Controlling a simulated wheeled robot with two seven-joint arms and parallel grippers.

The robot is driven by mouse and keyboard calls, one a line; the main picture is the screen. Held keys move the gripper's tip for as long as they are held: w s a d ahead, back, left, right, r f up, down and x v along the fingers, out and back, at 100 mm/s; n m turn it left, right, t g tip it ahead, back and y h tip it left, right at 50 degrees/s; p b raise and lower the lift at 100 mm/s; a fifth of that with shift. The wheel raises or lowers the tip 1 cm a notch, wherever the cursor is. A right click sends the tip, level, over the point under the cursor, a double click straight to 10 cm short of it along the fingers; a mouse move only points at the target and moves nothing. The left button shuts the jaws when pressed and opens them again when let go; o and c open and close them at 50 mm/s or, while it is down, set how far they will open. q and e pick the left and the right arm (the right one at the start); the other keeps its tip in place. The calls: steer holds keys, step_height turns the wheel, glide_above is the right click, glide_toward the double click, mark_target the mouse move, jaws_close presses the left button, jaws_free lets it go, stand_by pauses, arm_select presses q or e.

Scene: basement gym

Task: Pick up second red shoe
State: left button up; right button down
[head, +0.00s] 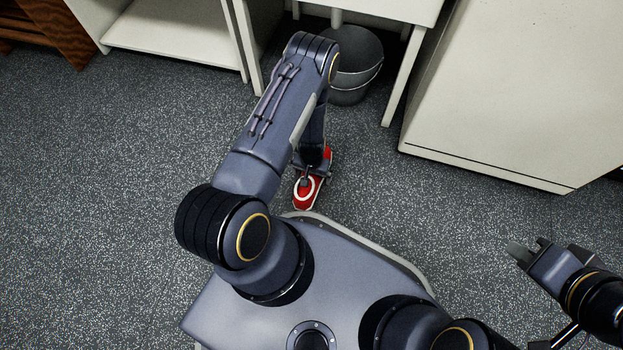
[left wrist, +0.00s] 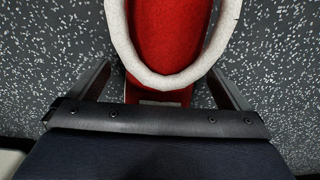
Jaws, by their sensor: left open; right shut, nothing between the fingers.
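A red shoe (head: 305,192) with a whitish rim lies on the speckled grey floor, just in front of my base in the head view. In the left wrist view the red shoe (left wrist: 170,40) fills the upper middle, its pale rim curving toward me. My left gripper (left wrist: 168,88) is open, with one finger on each side of the shoe's near end. In the head view my left arm reaches down over the shoe and hides part of it. My right gripper (head: 515,250) is shut and empty, held over the floor at the right.
A dark grey bucket (head: 357,65) stands under a white table (head: 385,8) beyond the shoe. A white cabinet (head: 490,95) stands at the right, and a white shelf unit (head: 175,40) at the upper left. The floor at the left is clear.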

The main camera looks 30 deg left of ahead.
arm_select(q)
steer(key=shift+f, duration=0.7)
steer(key=shift+r, duration=0.1)
steer(key=shift+c, duration=0.5)
steer(key=c, duration=1.1)
steer(key=shift+c, duration=0.2)
